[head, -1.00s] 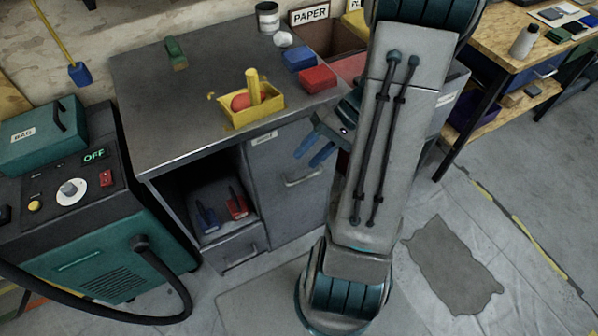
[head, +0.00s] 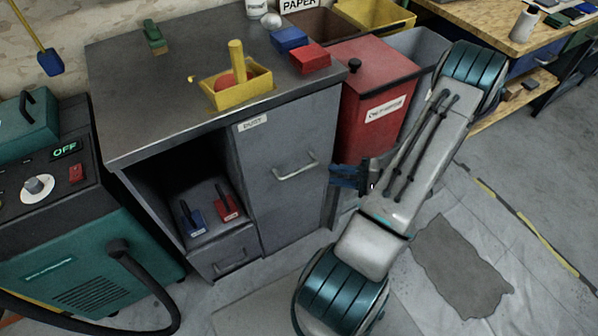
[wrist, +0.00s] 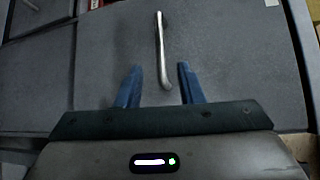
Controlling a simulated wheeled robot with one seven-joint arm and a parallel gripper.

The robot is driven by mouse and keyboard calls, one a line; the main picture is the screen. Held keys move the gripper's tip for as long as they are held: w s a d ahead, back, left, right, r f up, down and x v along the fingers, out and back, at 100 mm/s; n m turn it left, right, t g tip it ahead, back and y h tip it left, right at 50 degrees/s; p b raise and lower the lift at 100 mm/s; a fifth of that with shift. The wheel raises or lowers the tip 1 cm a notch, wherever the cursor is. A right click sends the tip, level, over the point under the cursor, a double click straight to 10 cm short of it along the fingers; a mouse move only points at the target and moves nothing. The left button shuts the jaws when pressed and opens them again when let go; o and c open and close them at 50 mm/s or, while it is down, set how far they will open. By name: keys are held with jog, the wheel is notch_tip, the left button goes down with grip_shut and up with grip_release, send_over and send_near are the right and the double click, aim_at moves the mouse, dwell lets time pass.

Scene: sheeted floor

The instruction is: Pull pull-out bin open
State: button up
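The pull-out bin's grey front (head: 285,205) is in the right half of the metal cabinet, with a small label at its top. It looks shut, flush with the cabinet. Its silver bar handle (head: 297,170) is on the upper half. My gripper (head: 345,178) is right of the handle in the head view, in front of the cabinet's right edge, and apart from the handle. In the wrist view my gripper (wrist: 159,80) is open, its two blue fingers spread and empty. The handle (wrist: 160,45) shows upright ahead, its near end appearing between the fingertips.
A red lidded bin (head: 375,105) stands right of the cabinet, near my arm. A yellow box (head: 240,90) and blocks are on the cabinet top. An open shelf and a small drawer (head: 233,262) are at left. Floor in front is partly clear.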

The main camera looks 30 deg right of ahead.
aim_at(299, 170)
jog(key=x, duration=1.1)
jog(key=shift+w+a, duration=0.1)
jog(key=shift+a, duration=0.1)
grip_shut()
